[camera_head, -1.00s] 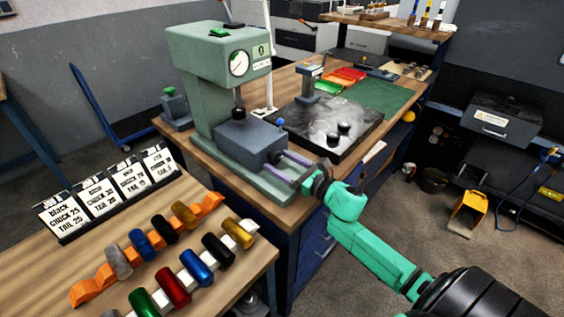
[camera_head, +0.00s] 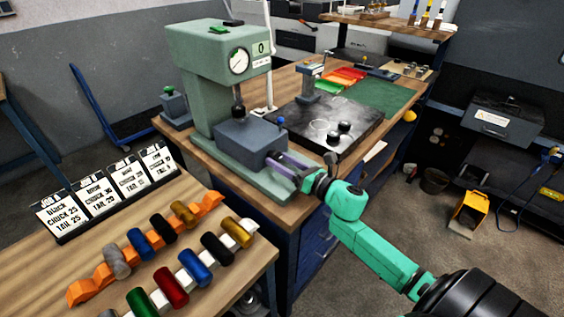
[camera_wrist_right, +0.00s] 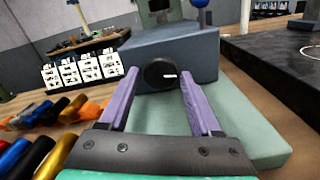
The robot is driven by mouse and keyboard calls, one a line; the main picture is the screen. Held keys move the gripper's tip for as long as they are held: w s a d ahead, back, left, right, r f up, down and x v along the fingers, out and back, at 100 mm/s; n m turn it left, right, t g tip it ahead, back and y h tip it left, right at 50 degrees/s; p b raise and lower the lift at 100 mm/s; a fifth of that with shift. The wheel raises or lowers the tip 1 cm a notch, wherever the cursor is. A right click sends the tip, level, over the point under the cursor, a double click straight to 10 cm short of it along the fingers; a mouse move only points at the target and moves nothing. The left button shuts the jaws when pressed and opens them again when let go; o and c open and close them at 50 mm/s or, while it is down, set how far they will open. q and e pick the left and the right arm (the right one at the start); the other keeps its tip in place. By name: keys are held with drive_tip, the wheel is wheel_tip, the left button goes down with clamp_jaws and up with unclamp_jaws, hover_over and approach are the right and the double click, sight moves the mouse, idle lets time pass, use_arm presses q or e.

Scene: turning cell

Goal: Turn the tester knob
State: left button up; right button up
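The tester (camera_head: 225,85) is a pale green press with a round dial, standing on the wooden bench. A grey block (camera_head: 247,143) sits on its base. In the right wrist view, a round black knob (camera_wrist_right: 159,73) with a short white mark is on the front face of this block (camera_wrist_right: 205,58). The mark points right. My right gripper (camera_head: 272,160) has two purple fingers reaching to that face. In the right wrist view my right gripper (camera_wrist_right: 160,75) is open, with one finger on each side of the knob and gaps between. The left gripper is out of view.
A blue-topped lever (camera_head: 281,122) stands near the block's right side. A black plate (camera_head: 340,112) with dark round pieces lies to the right. Coloured cylinders on racks and job cards (camera_head: 105,190) occupy the near left table.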

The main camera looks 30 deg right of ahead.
drive_tip(key=shift+o, duration=0.4)
drive_tip(key=shift+s, duration=0.2)
drive_tip(key=b+v, duration=0.3)
drive_tip(key=v, duration=1.1)
drive_tip(key=shift+s+d, duration=0.1)
drive_tip(key=shift+d, duration=0.05)
idle(0.4)
